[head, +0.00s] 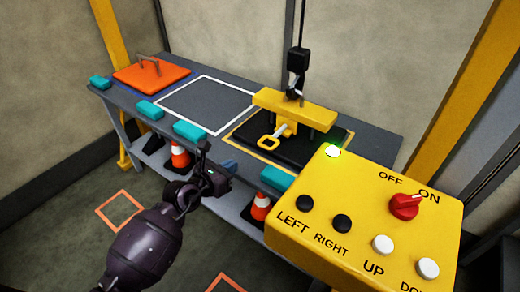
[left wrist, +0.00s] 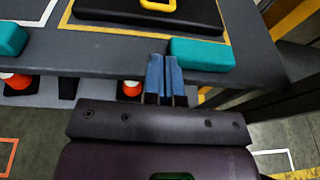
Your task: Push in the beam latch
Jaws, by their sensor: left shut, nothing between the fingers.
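The yellow lifting beam (head: 295,107) sits above a black block (head: 262,141) inside a yellow outline on the table, hung from a black hook (head: 297,75). The latch, a yellow loop handle (head: 268,143) on a silver rod, sticks out of the beam's near side. In the left wrist view the loop (left wrist: 158,5) shows at the top edge, over the black block (left wrist: 200,15). My left gripper (head: 230,164) has its blue fingers shut and empty near the table's front edge, apart from the latch. The fingers also show in the left wrist view (left wrist: 164,62). My right gripper is out of view.
A yellow control box (head: 360,215) with a red switch and a lit green lamp fills the front right. Teal blocks (head: 189,131) line the table's front edge. An orange plate (head: 150,75) lies at the far left. The white-outlined area (head: 205,104) is empty.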

